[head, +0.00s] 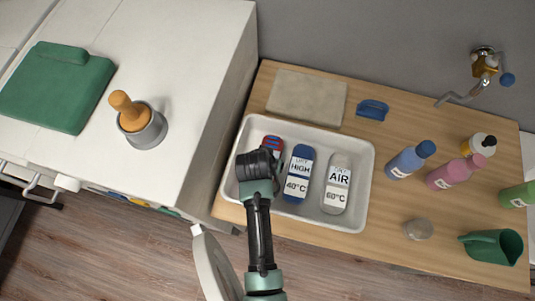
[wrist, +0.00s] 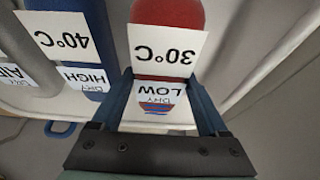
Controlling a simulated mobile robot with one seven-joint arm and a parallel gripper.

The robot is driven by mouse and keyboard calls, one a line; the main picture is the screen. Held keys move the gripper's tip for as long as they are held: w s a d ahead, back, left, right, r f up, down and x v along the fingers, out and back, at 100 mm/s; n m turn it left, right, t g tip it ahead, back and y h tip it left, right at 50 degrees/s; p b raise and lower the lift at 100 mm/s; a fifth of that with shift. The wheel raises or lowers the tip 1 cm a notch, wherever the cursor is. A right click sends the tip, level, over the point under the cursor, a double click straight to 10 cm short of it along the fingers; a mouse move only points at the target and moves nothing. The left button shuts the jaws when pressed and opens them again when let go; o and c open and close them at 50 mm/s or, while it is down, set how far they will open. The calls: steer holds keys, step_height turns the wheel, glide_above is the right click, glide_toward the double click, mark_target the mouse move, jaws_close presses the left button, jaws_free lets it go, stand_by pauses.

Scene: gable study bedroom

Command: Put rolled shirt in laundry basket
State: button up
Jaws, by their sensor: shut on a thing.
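My gripper (head: 258,168) is over the left side of a white tray (head: 355,222) on the wooden counter. In the wrist view my gripper (wrist: 165,82) has its blue fingers on both sides of a red rolled shirt (wrist: 168,14) tagged 30°C and DRY LOW. The red roll (head: 272,142) is partly hidden by my gripper in the head view. I cannot make out a laundry basket for certain.
Several bottles, including a blue one (head: 410,158) and a pink one (head: 460,172), stand right of the tray. A green jug (head: 492,246) and a grey stone (head: 418,229) are nearer. A white cabinet (head: 190,50) stands left. A pale curved object (head: 214,265) is below the counter.

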steer(key=shift+f, duration=0.4)
steer(key=shift+f, duration=0.1)
steer(key=o, duration=1.4)
